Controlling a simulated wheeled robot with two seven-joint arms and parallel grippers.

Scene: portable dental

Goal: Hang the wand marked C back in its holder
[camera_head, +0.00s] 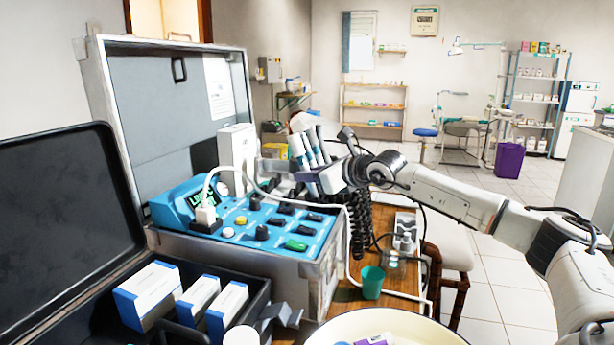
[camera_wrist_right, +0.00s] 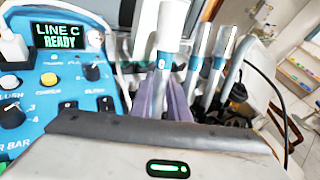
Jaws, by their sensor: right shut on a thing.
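My right gripper (camera_head: 312,184) reaches in from the right over the back right of the blue control unit (camera_head: 262,228). In the right wrist view its two purple-grey fingers (camera_wrist_right: 166,98) are shut on a wand (camera_wrist_right: 171,22) with a white upper part, a grey lower part and a blue band. This wand stands nearly upright, nearest the unit. Several similar wands (camera_wrist_right: 219,65) stand close to its right. The lower end of the held wand and the holder are hidden behind the gripper, so I cannot tell whether it is seated. My left gripper is not in view.
The unit's display (camera_wrist_right: 60,34) reads "LINE C READY". A white hose (camera_head: 348,240) loops across the unit, and a black coiled cord (camera_head: 360,220) hangs at its right. A green cup (camera_head: 372,282) stands on the wooden table. An open black case (camera_head: 60,225) is at left.

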